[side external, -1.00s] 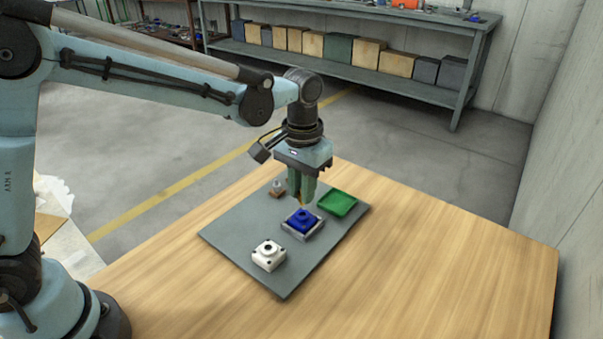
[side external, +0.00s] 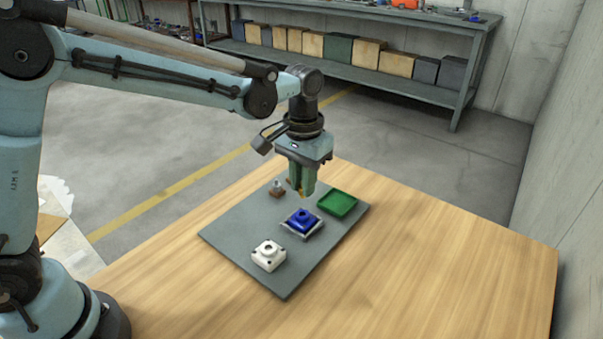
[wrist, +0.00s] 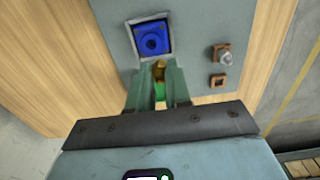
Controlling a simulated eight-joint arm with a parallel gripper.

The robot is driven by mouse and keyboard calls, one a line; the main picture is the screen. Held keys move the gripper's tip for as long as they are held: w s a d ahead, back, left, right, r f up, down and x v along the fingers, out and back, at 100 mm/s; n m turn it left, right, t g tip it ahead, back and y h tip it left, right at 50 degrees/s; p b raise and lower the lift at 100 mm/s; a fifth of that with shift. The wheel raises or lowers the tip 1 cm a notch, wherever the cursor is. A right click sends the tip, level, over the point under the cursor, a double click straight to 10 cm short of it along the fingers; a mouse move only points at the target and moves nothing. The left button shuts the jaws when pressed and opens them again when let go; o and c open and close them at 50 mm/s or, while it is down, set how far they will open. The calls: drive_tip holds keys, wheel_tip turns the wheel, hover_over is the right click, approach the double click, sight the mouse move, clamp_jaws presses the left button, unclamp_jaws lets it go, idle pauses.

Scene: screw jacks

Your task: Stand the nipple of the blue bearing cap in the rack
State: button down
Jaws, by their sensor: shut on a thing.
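The blue bearing cap (side external: 303,221) sits in a grey square holder on the grey mat; its central hole shows. It also shows in the wrist view (wrist: 152,40). My gripper (side external: 302,190) is above and behind it, apart from it, shut on a small brass-coloured nipple. The nipple (wrist: 158,70) shows between the fingertips in the wrist view. The rack appears as two small brown square seats in the wrist view: one (wrist: 216,55) carries a silvery piece, the other (wrist: 218,81) shows a dark opening and looks empty. In the side view the brown rack (side external: 276,192) is left of my gripper.
A white bearing cap (side external: 268,256) stands at the near left of the grey mat (side external: 285,287). A green tray (side external: 337,203) lies to the right of my gripper. The wooden table (side external: 430,265) is clear on the right.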

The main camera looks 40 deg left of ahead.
drive_tip(key=w+a, duration=0.9)
drive_tip(key=a, duration=0.1)
drive_tip(key=shift+r, duration=0.4)
drive_tip(key=shift+f, duration=2.5)
drive_tip(key=shift+f, duration=1.1)
drive_tip(key=c, duration=1)
unclamp_jaws()
drive_tip(key=shift+r, duration=0.1)
wheel_tip(320, 180, up, 12)
drive_tip(key=shift+f, duration=0.1)
